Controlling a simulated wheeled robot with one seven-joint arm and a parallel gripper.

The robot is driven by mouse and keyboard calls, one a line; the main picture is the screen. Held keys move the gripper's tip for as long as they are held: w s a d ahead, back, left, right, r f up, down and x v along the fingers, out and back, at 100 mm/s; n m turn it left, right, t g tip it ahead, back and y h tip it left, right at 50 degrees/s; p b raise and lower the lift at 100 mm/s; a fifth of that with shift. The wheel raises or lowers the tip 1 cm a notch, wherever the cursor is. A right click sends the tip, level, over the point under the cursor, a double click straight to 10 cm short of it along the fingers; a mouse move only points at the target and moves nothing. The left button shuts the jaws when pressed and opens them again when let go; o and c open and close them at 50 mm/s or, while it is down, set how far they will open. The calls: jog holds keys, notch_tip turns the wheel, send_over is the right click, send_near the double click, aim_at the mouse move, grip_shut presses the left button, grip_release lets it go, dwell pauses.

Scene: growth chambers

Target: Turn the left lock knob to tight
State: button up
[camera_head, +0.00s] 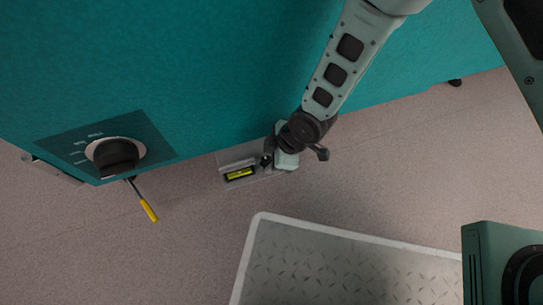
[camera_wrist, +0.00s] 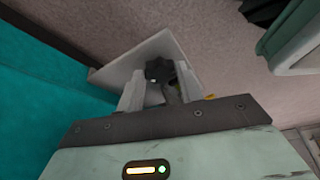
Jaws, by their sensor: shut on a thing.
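The lock knob is a small black lobed knob (camera_wrist: 158,68) on a pale plate (camera_wrist: 176,48) in the wrist view. My gripper (camera_wrist: 161,88) has its two pale fingers on either side of the knob, shut on it. In the head view the knob (camera_head: 266,161) shows small and dark beside my gripper (camera_head: 272,159), on a light bracket (camera_head: 236,157) at the foot of the teal cabinet. The fingertips are mostly hidden there by my wrist. I cannot read how far the knob is turned.
The teal cabinet wall (camera_head: 210,70) stands close behind my arm. A large black dial (camera_head: 115,155) and a yellow-handled tool (camera_head: 149,210) are at the left. A yellow label (camera_head: 240,173) is on the bracket. A grey treaded platform (camera_head: 330,224) lies on the open floor.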

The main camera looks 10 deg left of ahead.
jog(key=shift+s+r+m+p, duration=0.15)
jog(key=shift+m+p, duration=0.4)
jog(key=shift+m, duration=0.05)
jog(key=shift+t, duration=0.3)
jog(key=o, duration=1)
jog(key=p+v, duration=0.9)
jog(key=v, duration=0.8)
jog(key=shift+d, duration=0.15)
